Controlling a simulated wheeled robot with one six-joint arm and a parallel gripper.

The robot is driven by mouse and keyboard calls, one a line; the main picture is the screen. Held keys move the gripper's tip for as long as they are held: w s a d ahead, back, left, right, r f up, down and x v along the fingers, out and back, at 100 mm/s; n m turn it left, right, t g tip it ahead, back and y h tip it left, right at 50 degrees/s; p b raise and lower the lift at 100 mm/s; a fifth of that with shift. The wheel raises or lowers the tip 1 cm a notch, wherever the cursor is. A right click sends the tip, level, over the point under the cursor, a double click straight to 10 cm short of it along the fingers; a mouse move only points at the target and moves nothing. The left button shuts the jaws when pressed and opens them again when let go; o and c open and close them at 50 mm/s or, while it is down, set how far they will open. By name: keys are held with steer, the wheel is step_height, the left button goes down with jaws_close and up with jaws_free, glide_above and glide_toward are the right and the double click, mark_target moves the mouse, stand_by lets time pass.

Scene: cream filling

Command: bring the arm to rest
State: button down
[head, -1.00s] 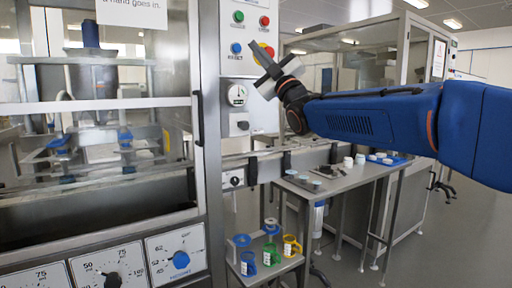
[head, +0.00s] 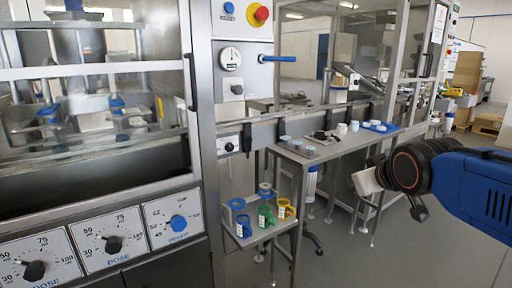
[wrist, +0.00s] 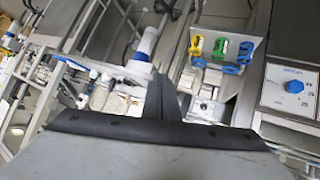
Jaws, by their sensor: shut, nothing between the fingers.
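My gripper (wrist: 162,98) shows in the wrist view with its dark fingers together and nothing between them. In the head view my blue arm enters from the right edge. The gripper's light grey body (head: 368,181) shows at the arm's end, in front of the floor right of the steel side table; its fingertips are hard to make out there. It appears apart from the table and the machine.
The filling machine's panel with dose dials (head: 112,245) stands at left. A steel side table (head: 335,148) holds small jars and a blue tray (head: 381,127). A low shelf (head: 254,233) carries blue, green and yellow ring-shaped parts. Open floor lies at right.

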steer(key=s+d+f+m+g, duration=0.1)
steer(key=s+f+g, duration=0.2)
steer(key=s+f, duration=0.5)
steer(key=s+d+f+m+g, duration=0.2)
steer(key=s+f+g, duration=0.1)
steer(key=s+f, duration=0.6)
steer(key=s, duration=0.3)
steer(key=shift+m+h, duration=0.3)
